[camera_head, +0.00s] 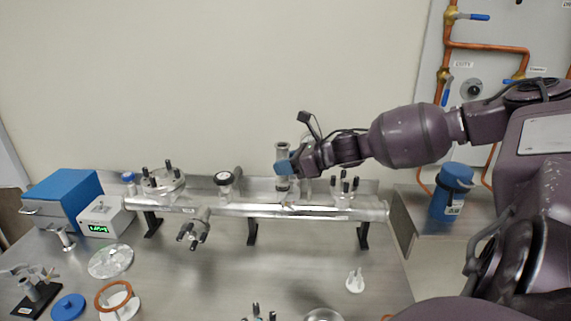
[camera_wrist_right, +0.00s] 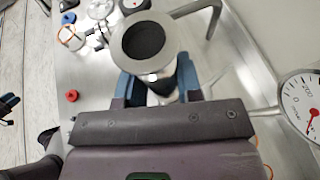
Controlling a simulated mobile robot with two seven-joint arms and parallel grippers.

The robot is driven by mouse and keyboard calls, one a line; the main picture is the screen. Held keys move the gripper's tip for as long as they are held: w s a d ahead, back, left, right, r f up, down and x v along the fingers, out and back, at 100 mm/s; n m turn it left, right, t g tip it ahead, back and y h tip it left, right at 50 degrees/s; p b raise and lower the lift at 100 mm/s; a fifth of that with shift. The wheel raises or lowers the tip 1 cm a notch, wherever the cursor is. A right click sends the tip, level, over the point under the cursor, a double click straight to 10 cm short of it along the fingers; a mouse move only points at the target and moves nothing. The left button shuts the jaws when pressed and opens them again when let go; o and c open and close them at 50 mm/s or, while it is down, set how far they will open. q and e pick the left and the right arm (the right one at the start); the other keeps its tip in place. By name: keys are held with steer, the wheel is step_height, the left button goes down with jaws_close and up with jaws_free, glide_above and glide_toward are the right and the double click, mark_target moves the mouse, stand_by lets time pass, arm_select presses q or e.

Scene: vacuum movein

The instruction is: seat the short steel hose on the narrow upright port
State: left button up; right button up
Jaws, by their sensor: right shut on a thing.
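The short steel hose (camera_head: 282,152) stands upright above the long steel manifold. My right gripper (camera_head: 286,167) comes in from the right, with its blue fingers shut on the hose. In the right wrist view the hose's round flanged end (camera_wrist_right: 148,42) shows between the blue fingers of this gripper (camera_wrist_right: 157,85). The narrow upright port (camera_head: 283,185) is in line below the hose in the head view. I cannot tell whether the hose touches the port or is just above it. My left gripper does not show in the head view.
The manifold (camera_head: 230,209) runs across the table on black legs, with clamped flanges (camera_head: 163,178) at the left and more fittings at the right. A round gauge (camera_wrist_right: 302,110) is close on the right in the wrist view. A blue canister (camera_head: 452,190) stands further right. The middle front table is mostly clear.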

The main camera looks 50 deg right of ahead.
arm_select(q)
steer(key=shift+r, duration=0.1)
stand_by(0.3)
arm_select(e)
steer(key=shift+f, duration=0.5)
stand_by(0.5)
steer(key=o, duration=1.1)
steer(key=shift+c, duration=0.2)
arm_select(q)
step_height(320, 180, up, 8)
steer(key=p, duration=0.7)
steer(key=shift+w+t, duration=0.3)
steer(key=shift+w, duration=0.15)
arm_select(e)
steer(key=v, duration=1.1)
